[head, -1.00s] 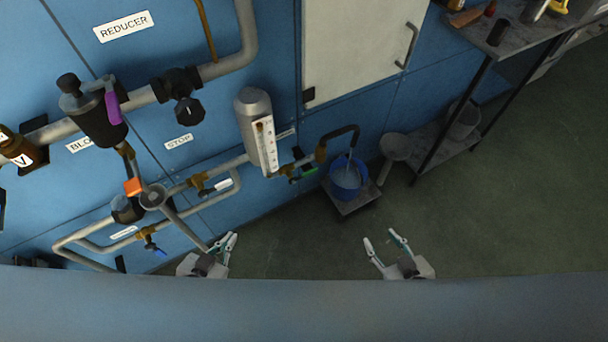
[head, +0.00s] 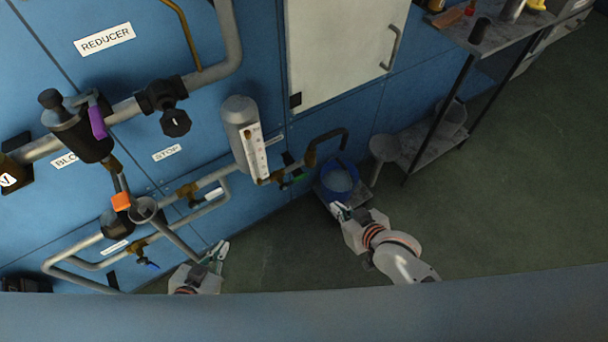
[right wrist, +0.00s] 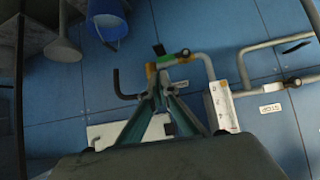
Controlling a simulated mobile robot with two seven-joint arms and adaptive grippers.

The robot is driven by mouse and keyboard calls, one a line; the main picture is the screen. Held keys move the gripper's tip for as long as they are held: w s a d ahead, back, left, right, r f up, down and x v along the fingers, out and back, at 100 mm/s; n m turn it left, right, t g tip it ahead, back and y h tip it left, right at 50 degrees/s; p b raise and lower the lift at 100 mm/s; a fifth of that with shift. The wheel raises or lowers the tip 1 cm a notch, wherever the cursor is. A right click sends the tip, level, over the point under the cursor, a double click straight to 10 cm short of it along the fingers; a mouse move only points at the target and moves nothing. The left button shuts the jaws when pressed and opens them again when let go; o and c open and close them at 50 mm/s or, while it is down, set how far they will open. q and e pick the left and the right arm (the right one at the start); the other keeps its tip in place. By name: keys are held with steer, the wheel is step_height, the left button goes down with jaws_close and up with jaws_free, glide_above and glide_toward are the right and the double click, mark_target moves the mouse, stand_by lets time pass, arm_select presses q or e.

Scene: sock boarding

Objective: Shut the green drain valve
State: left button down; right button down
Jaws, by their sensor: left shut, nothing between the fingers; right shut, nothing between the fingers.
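The green drain valve (head: 300,177) has a green handle on a brass body, on the pipe just right of the sight gauge in the head view. In the right wrist view its brass body (right wrist: 151,72) shows just beyond my fingertips, and the fingers partly cover that area. My left gripper (head: 217,252) is shut and empty, low in the head view, below the lower pipes.
A blue bucket (head: 322,190) with water stands under the bent outlet pipe (head: 311,150). A gauge cylinder (head: 238,112) stands left of the valve. A shelf rack (head: 425,160) and a grey round-topped stand (head: 384,147) are to the right.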

mark_target(305, 175)
steer(key=w+a+r, duration=0.1)
steer(key=w+a, duration=0.1)
steer(key=w, duration=0.3)
steer(key=w+a+r+n+g, duration=0.1)
steer(key=w+a, duration=0.2)
steer(key=w, duration=0.2)
steer(key=shift+w+r+g, duration=0.3)
steer(key=shift+r, duration=0.1)
